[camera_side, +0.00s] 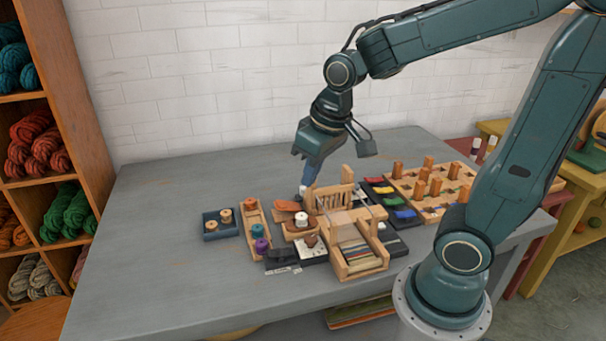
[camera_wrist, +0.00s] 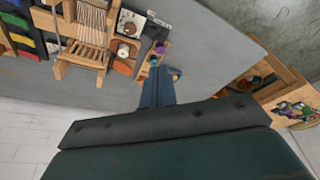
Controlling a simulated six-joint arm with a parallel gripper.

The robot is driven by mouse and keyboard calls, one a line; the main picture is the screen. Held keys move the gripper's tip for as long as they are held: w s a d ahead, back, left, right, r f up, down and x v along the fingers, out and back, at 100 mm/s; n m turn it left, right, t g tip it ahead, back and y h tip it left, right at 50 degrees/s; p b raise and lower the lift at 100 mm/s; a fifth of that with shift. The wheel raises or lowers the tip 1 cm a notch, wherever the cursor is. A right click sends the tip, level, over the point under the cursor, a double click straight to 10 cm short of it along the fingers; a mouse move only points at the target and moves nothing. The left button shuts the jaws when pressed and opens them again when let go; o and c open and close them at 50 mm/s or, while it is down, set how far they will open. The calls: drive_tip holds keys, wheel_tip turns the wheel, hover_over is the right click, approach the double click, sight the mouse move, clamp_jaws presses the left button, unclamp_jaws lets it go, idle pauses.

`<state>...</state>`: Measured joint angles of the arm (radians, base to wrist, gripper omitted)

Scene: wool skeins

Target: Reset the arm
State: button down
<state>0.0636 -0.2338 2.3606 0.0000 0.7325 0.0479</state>
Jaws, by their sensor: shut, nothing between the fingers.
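My gripper (camera_side: 307,181) points down above the middle of the grey table (camera_side: 150,240), just behind the small wooden loom (camera_side: 357,252). Its fingers are together with nothing between them. In the wrist view the shut fingers (camera_wrist: 157,92) show as a narrow blue-grey shape in the middle, and the loom (camera_wrist: 88,30) is at the upper left. In the side view the fingertips are close to a white-topped spool, and I cannot tell whether they touch anything. My arm reaches in from the right and bends down over the table.
A dark tray with two spools (camera_side: 220,233) and a wooden tray of coloured spools (camera_side: 252,212) lie left of the loom. Coloured skeins in a black tray (camera_side: 380,190) and a wooden pegboard (camera_side: 410,180) lie right. A wool shelf (camera_side: 70,90) stands left. The table's left side is clear.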

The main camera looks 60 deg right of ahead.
drive_tip(key=s+a+r+n+t, duration=0.1)
drive_tip(key=s+r, duration=0.4)
drive_tip(key=s, duration=0.5)
drive_tip(key=shift+a+r+t, duration=0.15)
drive_tip(key=shift+a+t, duration=0.25)
drive_tip(key=shift+t, duration=0.3)
drive_tip(key=c, duration=2.1)
unclamp_jaws()
